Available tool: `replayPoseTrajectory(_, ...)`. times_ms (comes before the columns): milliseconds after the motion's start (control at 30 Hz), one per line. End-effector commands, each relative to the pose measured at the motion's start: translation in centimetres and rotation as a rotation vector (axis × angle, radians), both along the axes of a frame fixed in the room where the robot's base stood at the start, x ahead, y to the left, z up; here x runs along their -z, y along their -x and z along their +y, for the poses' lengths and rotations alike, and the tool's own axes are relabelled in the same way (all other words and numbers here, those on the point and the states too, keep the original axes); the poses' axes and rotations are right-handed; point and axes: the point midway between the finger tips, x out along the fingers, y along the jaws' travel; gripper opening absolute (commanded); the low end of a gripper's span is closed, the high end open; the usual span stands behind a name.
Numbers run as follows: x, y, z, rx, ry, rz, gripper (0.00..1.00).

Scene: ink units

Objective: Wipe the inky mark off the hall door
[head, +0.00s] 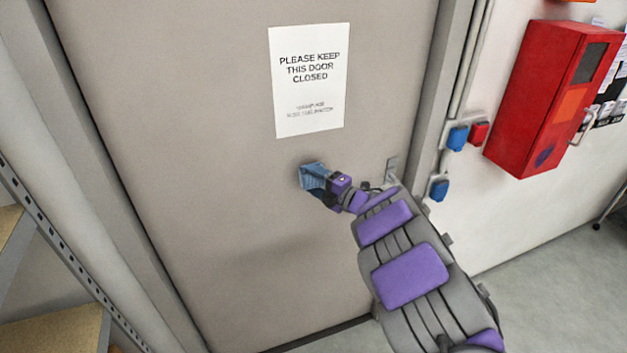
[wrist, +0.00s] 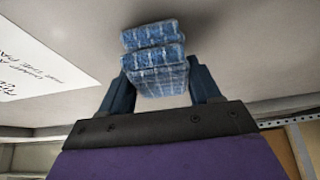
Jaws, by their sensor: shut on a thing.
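The hall door (head: 220,180) is a large grey-beige panel that fills the middle of the head view. My gripper (head: 318,184) is at the door's face, below the paper sign. It is shut on a blue folded cloth (head: 311,173). In the wrist view the cloth (wrist: 155,58) shows as a layered blue wad with pale lines between my two dark fingers, close against the door (wrist: 225,35). I cannot tell for sure whether it touches. No inky mark shows on the visible door surface; the cloth and gripper hide a small patch.
A white sign (head: 308,80) is on the door above the cloth. A door handle (head: 392,170) is at the right edge. A red wall box (head: 555,95) and blue sockets (head: 457,138) are on the right wall. Metal shelving (head: 50,245) stands at the left.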

Motion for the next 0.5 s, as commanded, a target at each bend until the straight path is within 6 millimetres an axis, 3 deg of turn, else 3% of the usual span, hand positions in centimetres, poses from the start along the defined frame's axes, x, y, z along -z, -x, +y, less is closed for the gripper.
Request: replayPoseTrajectory(500,0.2,4.5,-1.3,0.000,0.000,0.001,0.38)
